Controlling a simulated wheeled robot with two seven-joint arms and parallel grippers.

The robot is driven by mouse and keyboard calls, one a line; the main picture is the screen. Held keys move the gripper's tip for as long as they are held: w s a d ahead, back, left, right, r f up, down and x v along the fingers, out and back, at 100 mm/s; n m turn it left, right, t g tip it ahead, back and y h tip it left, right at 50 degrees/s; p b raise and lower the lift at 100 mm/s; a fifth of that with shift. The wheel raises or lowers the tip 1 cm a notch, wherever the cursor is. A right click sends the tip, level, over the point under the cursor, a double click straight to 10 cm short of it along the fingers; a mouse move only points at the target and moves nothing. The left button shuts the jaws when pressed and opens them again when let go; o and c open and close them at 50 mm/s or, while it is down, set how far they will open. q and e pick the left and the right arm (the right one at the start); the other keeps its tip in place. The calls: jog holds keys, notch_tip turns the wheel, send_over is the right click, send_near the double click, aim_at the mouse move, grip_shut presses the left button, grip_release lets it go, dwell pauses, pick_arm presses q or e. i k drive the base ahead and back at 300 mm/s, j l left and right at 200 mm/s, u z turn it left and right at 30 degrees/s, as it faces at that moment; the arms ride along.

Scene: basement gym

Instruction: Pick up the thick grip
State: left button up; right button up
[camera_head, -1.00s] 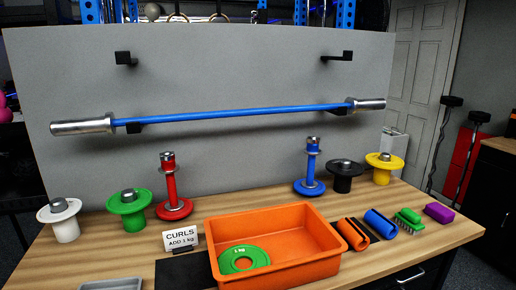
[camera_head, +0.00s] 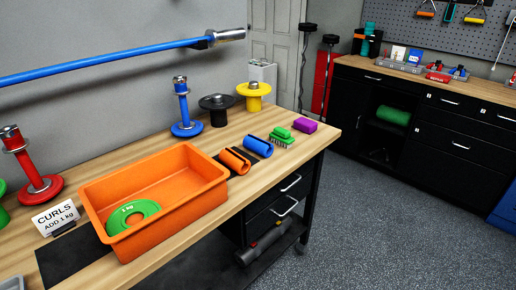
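Two thick tube-shaped grips with a lengthwise slit lie side by side on the wooden bench, right of the orange bin. One is an orange grip (camera_head: 236,161), nearest the bin. The other is a blue grip (camera_head: 258,147), just behind and to the right of it. A dark mat shows beneath and beside the orange one. Which of the two the task means, I cannot tell. Neither of my grippers is in view.
The orange bin (camera_head: 190,212) holds a green disc (camera_head: 133,214). Weight posts stand behind. A blue bar hangs above. The floor (camera_head: 385,220) to the right is clear.

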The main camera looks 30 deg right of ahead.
aim_at(263, 148)
jog(key=i+l+u, duration=0.1)
jog(key=l, duration=0.55)
jog(key=i+l+u, duration=0.1)
jog(key=l, duration=0.6)
jog(key=i+l+u, duration=0.15)
jog(key=l, duration=0.55)
